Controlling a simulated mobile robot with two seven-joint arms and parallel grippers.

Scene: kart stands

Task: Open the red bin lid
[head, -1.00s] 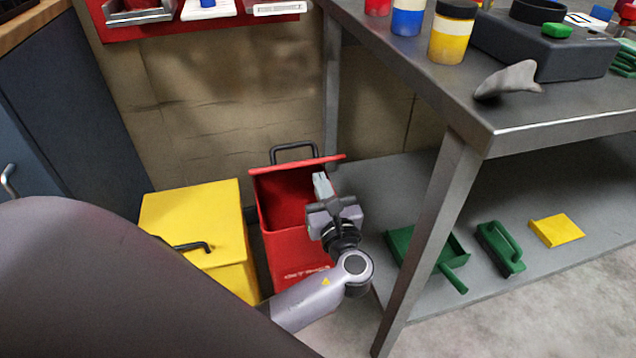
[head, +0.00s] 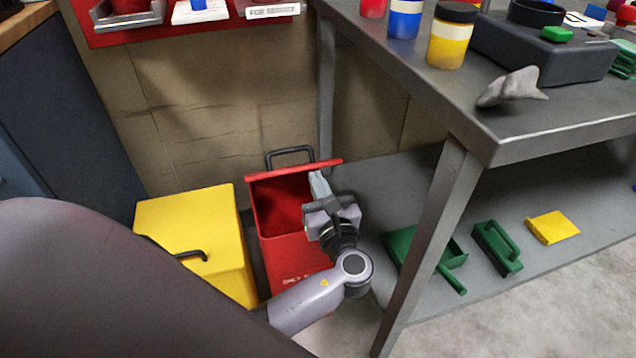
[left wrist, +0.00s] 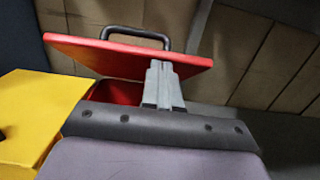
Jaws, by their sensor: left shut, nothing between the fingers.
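The red bin (head: 290,255) stands on the floor between the yellow bin and the workbench, and its red interior shows. Its red lid (head: 270,170) is raised and tilted back, with a black handle (head: 289,152) on its far side. My left gripper (head: 319,178) is shut and empty at the right part of the bin's opening, its fingertips close to the lid's underside. In the left wrist view the fingers (left wrist: 160,72) reach up to the lid (left wrist: 110,55); whether they touch it I cannot tell. My right gripper is not in view.
A closed yellow bin (head: 195,235) with a black handle stands close on the left. The workbench (head: 450,190) has a leg and a lower shelf just right of my left arm, with a green dustpan (head: 420,250) on the shelf. A red wall rack hangs behind.

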